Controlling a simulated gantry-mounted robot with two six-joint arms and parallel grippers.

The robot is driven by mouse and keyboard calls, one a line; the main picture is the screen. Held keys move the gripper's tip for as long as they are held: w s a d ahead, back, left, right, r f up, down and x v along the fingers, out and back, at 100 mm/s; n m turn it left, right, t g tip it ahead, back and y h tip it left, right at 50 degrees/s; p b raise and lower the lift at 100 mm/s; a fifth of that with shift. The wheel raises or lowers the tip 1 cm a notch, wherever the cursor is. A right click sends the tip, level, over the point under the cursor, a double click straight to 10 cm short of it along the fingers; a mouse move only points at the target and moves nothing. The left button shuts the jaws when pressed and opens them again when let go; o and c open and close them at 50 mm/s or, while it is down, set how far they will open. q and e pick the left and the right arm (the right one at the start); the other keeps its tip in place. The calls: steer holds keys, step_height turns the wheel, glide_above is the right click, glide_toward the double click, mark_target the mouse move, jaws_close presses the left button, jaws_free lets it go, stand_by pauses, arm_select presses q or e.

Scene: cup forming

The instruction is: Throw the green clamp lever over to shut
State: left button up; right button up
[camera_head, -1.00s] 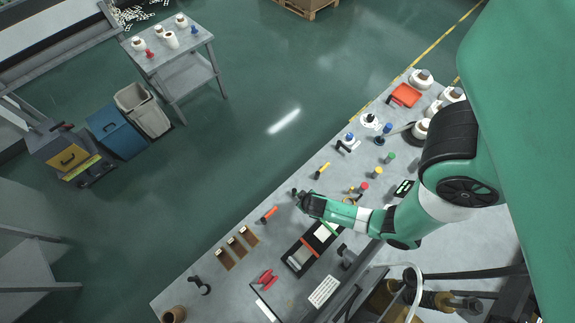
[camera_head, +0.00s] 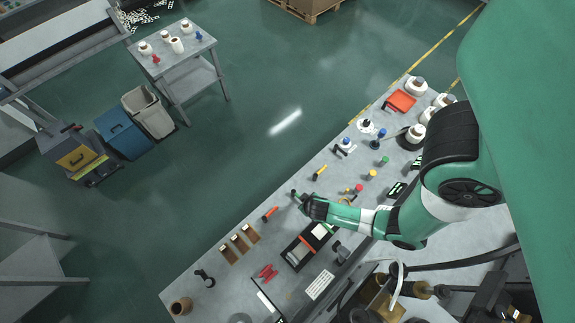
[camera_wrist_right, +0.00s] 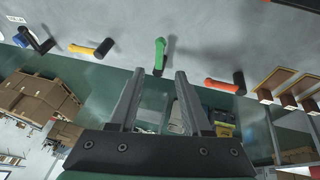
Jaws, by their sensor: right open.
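My left gripper is not in view.
A yellow lever (camera_head: 320,172) and an orange lever (camera_head: 270,213) lie along the same bench edge, either side of the gripper. Wooden blocks (camera_head: 238,243), red pliers (camera_head: 267,272) and several coloured knobs stand on the bench (camera_head: 215,262). Open floor lies beyond the edge.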

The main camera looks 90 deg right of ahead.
steer(key=v, duration=0.4)
steer(key=shift+r, duration=0.1)
steer(key=shift+a, duration=0.1)
stand_by(0.3)
